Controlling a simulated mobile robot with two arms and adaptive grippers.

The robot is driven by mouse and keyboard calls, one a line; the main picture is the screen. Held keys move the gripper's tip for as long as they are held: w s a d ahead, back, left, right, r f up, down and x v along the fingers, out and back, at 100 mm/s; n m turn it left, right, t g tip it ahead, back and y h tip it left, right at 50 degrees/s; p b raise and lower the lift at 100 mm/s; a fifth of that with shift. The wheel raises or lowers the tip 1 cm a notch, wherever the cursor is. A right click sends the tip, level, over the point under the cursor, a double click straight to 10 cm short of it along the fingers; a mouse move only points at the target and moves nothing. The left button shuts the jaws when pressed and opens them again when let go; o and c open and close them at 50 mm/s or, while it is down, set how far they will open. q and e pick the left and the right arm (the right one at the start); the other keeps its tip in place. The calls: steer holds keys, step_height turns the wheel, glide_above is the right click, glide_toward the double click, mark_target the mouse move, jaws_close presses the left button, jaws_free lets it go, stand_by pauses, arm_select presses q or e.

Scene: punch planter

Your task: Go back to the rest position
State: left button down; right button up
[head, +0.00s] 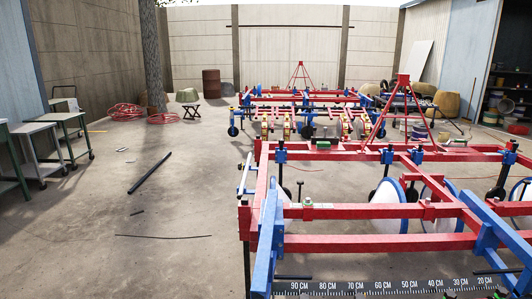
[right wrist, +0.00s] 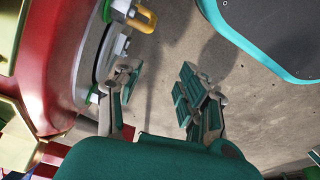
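My right gripper (right wrist: 160,90) shows in the right wrist view with its two green-padded fingers apart and nothing between them. Concrete floor shows behind the gap. A red rounded part (right wrist: 45,60) with a grey metal plate and a yellow hook (right wrist: 143,17) lies close to the left finger; I cannot tell whether they touch. In the head view, the red and blue planter frame (head: 370,212) fills the right foreground. Neither gripper shows in the head view, and my left gripper is in no frame.
A teal-edged panel (right wrist: 265,35) is at the upper right of the wrist view. A second planter (head: 300,105) stands farther back. Carts (head: 45,128) line the left wall. A dark bar (head: 150,172) lies on the floor; the left floor is mostly clear.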

arm_select(q)
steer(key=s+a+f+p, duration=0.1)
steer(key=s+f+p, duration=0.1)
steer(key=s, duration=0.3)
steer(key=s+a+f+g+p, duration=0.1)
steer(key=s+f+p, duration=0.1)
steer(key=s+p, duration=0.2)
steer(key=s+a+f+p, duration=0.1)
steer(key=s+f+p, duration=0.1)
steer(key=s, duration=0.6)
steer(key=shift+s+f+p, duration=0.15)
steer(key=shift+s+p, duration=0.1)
steer(key=shift+p, duration=0.45)
arm_select(e)
steer(key=s+d+f, duration=0.1)
steer(key=s+f, duration=0.2)
steer(key=s, duration=0.5)
steer(key=s+d+f+g, duration=0.1)
steer(key=s+d+f, duration=0.1)
steer(key=s, duration=0.7)
steer(key=shift+s+f, duration=0.25)
steer(key=shift+f, duration=0.4)
